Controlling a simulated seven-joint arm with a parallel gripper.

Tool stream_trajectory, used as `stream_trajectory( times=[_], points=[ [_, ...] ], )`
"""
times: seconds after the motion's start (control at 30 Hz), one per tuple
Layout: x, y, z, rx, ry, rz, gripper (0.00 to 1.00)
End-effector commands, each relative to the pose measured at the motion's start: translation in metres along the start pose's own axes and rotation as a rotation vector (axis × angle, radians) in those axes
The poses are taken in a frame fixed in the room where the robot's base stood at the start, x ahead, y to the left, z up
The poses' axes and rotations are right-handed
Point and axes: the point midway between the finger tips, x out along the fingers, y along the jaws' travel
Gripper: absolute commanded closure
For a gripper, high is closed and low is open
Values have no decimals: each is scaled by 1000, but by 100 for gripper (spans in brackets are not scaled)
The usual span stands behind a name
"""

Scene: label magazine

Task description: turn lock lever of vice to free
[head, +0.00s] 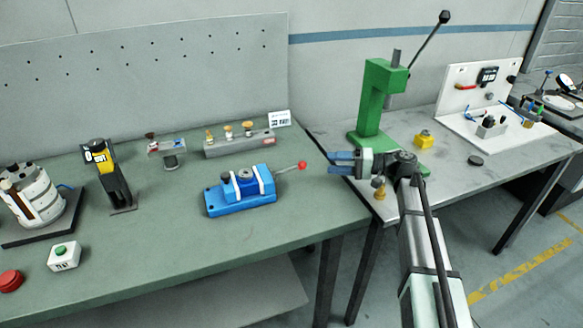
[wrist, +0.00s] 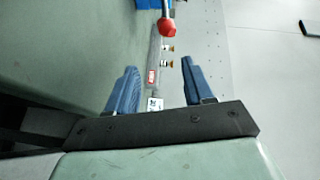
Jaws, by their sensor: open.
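The blue vice (head: 240,194) lies on the green table, a little right of the table's middle in the head view. Its lock lever (head: 300,165) is a thin rod with a red knob, sticking out to the right and slightly up. My gripper (head: 331,162) is right of the red knob, apart from it, with its blue fingers pointing left. In the wrist view the red knob (wrist: 168,27) shows ahead of my gripper (wrist: 158,80), between the lines of the two spread fingers. The fingers are open and hold nothing. Only a small part of the vice shows there.
A grey block with brass fittings (head: 239,144) and a white label card (head: 279,118) stand behind the vice. A green press (head: 380,95) stands behind my gripper on the grey table. The green table is clear in front of the vice.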

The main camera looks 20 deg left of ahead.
Motion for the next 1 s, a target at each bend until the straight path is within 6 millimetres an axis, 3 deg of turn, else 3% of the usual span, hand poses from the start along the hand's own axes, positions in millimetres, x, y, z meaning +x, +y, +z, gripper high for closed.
stream_trajectory(
  times=[0.13,0.37,1.0],
  points=[
    [-2,-2,14,-28,-84,-67,48],
    [6,-5,21,-41,-114,-91,48],
    [107,-14,32,-38,-113,-89,48]
  ],
)
